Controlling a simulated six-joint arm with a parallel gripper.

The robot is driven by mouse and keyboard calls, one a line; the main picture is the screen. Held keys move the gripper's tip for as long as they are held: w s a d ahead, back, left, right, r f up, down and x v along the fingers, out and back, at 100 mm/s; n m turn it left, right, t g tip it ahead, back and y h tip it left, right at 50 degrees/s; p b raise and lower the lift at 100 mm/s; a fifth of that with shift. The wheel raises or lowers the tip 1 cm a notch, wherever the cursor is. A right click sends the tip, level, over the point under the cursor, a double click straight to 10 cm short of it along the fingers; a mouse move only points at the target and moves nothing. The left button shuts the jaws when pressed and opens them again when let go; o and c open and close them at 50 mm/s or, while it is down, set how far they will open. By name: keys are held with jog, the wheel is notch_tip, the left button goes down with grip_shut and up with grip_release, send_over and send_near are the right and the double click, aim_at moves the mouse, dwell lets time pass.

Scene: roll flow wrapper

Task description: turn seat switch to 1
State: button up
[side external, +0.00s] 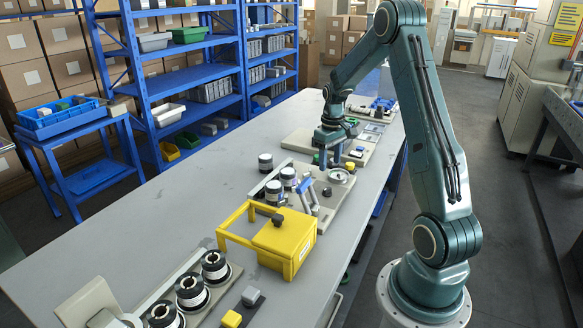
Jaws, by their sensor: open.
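My gripper (331,160) hangs fingers-down over the far half of the long grey bench, above a beige plate. Its jaws are open, and no held object shows between them. I cannot make out which part is the seat switch, and no "1" mark is readable. A small dark knob (327,192) stands on the middle station, nearer the camera than my gripper. The exact gap between fingers and parts cannot be told.
A yellow guard box (285,240) with an open frame stands on the bench (130,235) in front of the middle station. The bench's left side is clear.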

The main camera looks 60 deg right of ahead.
notch_tip(320, 180, up, 4)
jog(key=shift+r, duration=0.2)
dwell(0.4)
jog(key=s+a+r+n+t+h, duration=0.1)
jog(key=a+r, duration=0.5)
jog(key=a, duration=0.4)
jog(key=s+a+r+n+t, duration=0.1)
jog(key=a+r+t, duration=0.1)
jog(key=a+r, duration=0.65)
jog(key=s+a+n+t+y, duration=0.1)
jog(key=s+a+t, duration=0.1)
jog(key=s+a, duration=1)
jog(key=shift+s+a+f+n+t, duration=0.15)
jog(key=shift+s+a+n+t, duration=0.2)
jog(key=shift+a, duration=0.9)
